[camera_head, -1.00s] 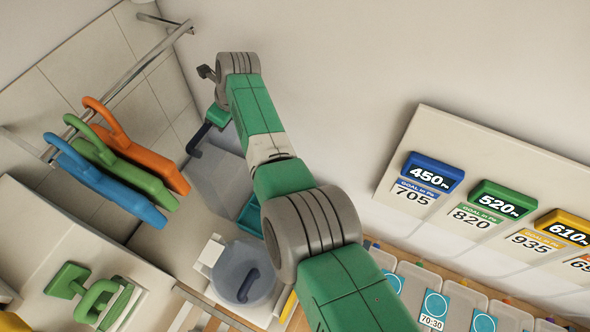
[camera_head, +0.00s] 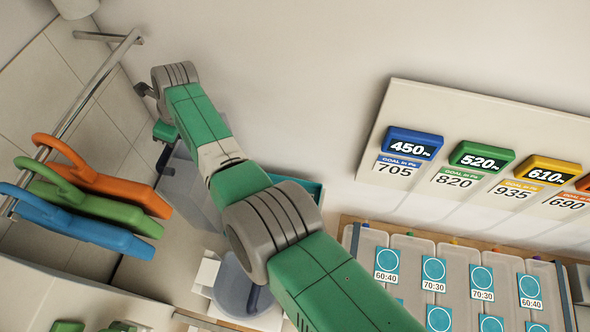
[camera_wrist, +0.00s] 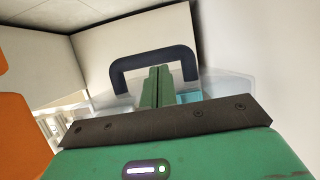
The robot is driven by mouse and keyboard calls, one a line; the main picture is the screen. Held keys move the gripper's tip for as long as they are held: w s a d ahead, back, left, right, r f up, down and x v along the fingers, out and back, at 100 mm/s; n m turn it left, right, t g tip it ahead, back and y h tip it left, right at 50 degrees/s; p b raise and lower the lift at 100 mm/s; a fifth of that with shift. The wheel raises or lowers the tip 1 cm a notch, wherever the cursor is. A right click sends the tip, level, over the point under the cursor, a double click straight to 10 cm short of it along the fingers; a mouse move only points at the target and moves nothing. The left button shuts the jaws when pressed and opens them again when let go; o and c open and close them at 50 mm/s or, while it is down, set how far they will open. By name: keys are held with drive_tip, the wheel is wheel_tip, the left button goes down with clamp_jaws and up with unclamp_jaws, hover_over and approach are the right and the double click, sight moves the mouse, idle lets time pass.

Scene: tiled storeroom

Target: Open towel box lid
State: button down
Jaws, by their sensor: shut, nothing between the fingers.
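The towel box appears to be the pale grey, see-through box (camera_head: 192,190) under my wrist, partly hidden by my arm. A dark arched handle (camera_head: 165,157) shows at its upper left. In the wrist view the dark handle (camera_wrist: 152,56) stands upright, with clear lid-like material (camera_wrist: 232,90) behind and beside it. My gripper (camera_wrist: 157,72) has its green fingers together and empty. The fingertips appear in front of the handle's opening, below its top bar; I cannot tell whether they touch it. In the head view my gripper (camera_head: 165,132) is small, just above the handle.
A round grey container (camera_head: 232,290) and a teal bin (camera_head: 309,190) are beside the box. Labelled clear bins (camera_head: 435,255) stand at the lower right. A wall is behind.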

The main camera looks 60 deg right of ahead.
drive_tip(key=shift+r, duration=0.1)
drive_tip(key=p+v, duration=0.1)
drive_tip(key=v, duration=0.6)
drive_tip(key=shift+s+r+p, duration=0.15)
drive_tip(key=shift+r+p, duration=0.15)
drive_tip(key=shift+p, duration=0.1)
